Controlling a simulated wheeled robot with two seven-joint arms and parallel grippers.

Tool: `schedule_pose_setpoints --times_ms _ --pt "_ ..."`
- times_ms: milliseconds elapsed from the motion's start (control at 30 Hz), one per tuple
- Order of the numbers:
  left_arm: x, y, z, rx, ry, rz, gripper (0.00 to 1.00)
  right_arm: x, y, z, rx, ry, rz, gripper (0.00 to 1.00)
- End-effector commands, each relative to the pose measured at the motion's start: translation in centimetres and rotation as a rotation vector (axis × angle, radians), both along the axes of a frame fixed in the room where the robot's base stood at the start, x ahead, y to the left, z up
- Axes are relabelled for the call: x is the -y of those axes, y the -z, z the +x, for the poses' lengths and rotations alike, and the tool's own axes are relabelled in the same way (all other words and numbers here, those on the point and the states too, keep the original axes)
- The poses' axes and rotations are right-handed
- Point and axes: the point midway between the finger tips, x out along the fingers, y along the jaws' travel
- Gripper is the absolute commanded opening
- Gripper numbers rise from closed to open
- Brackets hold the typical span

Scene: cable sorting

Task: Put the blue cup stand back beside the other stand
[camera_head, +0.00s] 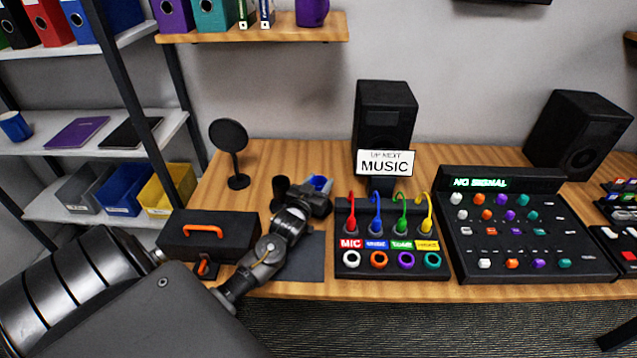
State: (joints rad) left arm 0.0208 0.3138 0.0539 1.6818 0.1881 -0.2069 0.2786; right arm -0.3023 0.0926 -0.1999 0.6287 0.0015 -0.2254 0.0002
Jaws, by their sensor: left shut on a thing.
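My left gripper (313,190) reaches over the desk from the lower left and is shut on a blue thing (320,183), which I take to be the blue cup stand. Only a small blue part shows; the dark gripper hides the rest, and I cannot tell whether it touches the desk. A small black and orange item (204,268) sits in front of the black case, partly hidden by my arm; I cannot tell whether it is the other stand. My right gripper is not in view.
A black case (240,240) with an orange handle lies left of my gripper. A dark mat (311,262) lies under my forearm. A cable box (392,272) with several coloured plugs stands right. A round black disc on a stem (229,137) stands behind. A mixer (525,245) is farther right.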

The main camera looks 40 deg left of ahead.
Motion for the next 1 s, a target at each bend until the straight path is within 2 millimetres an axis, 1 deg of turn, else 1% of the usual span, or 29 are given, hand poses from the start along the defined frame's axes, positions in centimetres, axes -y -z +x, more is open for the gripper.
schedule_pose_setpoints --times_ms 67,100,267,567,667,767,1000 --pt "0.0 0.1 0.0 0.003 0.0 0.0 0.0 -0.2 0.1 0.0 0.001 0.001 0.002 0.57" --pt "0.0 0.3 0.0 -0.001 0.0 0.0 0.47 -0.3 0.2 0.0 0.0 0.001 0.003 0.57" --pt "0.0 0.2 0.0 -0.001 0.0 0.0 0.68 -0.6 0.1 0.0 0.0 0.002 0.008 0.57" --pt "0.0 0.0 0.0 0.0 0.0 0.0 0.68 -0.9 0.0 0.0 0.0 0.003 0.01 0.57" --pt "0.2 0.1 -0.7 -0.001 0.0 0.0 0.68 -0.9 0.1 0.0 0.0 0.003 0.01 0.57" --pt "0.6 0.2 -2.3 -0.003 0.0 -0.002 0.68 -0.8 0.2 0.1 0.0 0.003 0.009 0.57" --pt "1.9 0.2 -7.3 -0.003 0.001 -0.001 0.68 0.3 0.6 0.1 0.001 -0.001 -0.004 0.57"
